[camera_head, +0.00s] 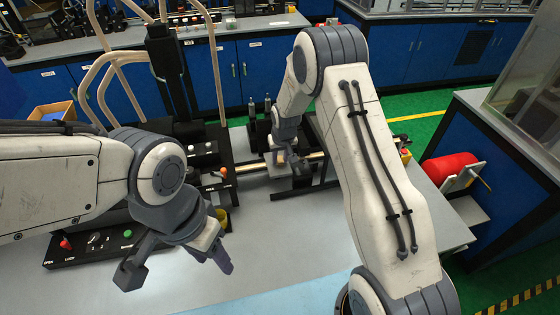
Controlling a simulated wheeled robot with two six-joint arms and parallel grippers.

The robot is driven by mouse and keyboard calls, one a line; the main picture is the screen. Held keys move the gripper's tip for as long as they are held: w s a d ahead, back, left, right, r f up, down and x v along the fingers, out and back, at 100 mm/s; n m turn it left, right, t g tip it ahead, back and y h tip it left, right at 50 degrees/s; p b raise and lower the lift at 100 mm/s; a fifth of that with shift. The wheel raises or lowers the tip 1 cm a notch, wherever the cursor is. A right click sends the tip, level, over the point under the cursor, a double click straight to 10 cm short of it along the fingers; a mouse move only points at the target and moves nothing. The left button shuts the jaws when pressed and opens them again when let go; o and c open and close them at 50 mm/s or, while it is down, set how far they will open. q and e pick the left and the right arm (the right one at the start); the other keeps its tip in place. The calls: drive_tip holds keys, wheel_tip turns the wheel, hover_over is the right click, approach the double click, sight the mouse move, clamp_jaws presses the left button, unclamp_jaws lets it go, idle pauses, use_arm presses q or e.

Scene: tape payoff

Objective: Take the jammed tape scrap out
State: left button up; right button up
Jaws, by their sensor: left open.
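The tape machine (225,150) stands at the back of the grey table, with a black upright frame and a low rail. A tan strip (250,167) runs along the rail; I cannot tell whether any of it is the jammed scrap. My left gripper (177,272) is open and empty above the table, in front of the machine, its two fingers wide apart. My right gripper (292,165) reaches down at the rail, beside the tan strip. Its fingers are small and partly hidden, so I cannot tell whether they are shut or hold anything.
A black control panel (100,247) with a red knob (65,243) and a green button (127,233) lies left, partly behind my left arm. A red roll (450,170) sits on a holder at right. The table's front (290,230) is clear.

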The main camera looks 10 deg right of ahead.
clamp_jaws()
drive_tip(key=shift+r, duration=0.1)
